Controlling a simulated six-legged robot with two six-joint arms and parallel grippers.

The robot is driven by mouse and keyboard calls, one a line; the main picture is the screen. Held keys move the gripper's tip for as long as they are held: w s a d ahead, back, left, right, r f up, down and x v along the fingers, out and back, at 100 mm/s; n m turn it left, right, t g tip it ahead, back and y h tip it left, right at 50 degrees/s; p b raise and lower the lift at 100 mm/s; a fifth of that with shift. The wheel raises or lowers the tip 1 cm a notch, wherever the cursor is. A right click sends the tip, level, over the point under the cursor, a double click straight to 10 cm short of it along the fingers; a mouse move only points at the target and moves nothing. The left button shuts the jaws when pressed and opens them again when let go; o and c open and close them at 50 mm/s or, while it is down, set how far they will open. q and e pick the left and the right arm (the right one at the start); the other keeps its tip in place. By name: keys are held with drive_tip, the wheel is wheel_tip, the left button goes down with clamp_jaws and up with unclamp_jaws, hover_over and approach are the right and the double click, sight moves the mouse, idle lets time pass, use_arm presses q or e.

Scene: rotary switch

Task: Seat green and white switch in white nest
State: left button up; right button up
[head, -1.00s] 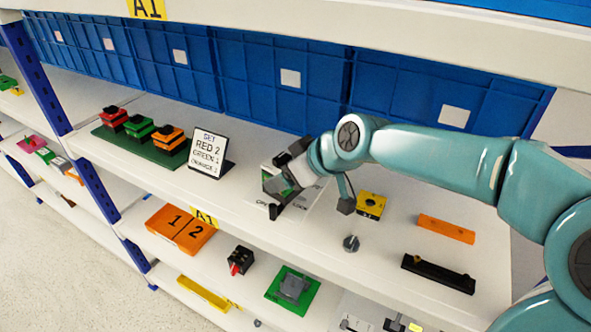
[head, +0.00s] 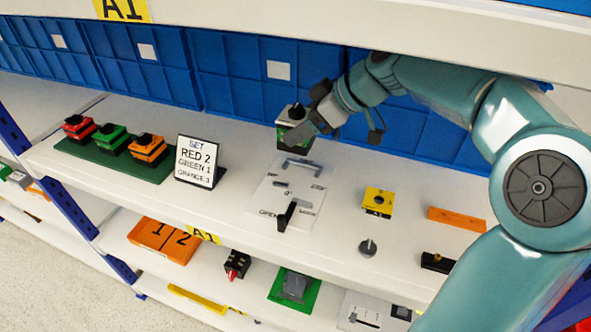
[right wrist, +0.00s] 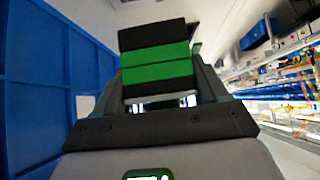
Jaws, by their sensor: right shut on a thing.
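The green and white switch (head: 292,113) is in my right gripper (head: 302,124), held up above the shelf near the blue bins. In the right wrist view the held switch (right wrist: 158,66) shows green and black bands between the fingers; the jaws are shut on it. The white nest (head: 265,212) is a flat white plate on the shelf below and in front of the gripper. It has grey brackets, a black upright lever (head: 287,214) and OPEN lettering at its front. No switch sits between the brackets. My left gripper is not in view.
A green base (head: 95,156) with red, green and orange switches stands at the left, beside a sign (head: 196,161). A yellow block (head: 379,202), a grey knob (head: 367,248) and an orange bar (head: 456,219) lie to the right. Blue bins (head: 240,80) line the back.

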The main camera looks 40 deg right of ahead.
sight(313, 141)
drive_tip(key=f, duration=0.2)
drive_tip(key=w+f, duration=0.1)
drive_tip(key=shift+d+f, duration=0.35)
drive_tip(key=shift+f, duration=0.05)
drive_tip(key=shift+s+f, duration=0.2)
drive_tip(key=shift+f, duration=0.4)
drive_tip(key=shift+s+f, duration=0.2)
drive_tip(key=shift+f, duration=0.35)
drive_tip(key=shift+s+a+f, duration=0.15)
drive_tip(key=shift+f, duration=0.2)
drive_tip(key=f, duration=0.3)
drive_tip(key=shift+w, duration=0.2)
drive_tip(key=shift+w+d+f, duration=0.1)
drive_tip(key=shift+d+f, duration=0.1)
drive_tip(key=shift+f, duration=0.1)
drive_tip(key=shift+s+a+r, duration=0.15)
drive_tip(key=shift+s, duration=0.1)
drive_tip(key=shift+w+f, duration=0.15)
drive_tip(key=shift+f, duration=0.05)
drive_tip(key=o, duration=1.2)
drive_tip(key=shift+w, duration=0.1)
drive_tip(key=shift+s+r, duration=0.1)
drive_tip(key=shift+s, duration=0.1)
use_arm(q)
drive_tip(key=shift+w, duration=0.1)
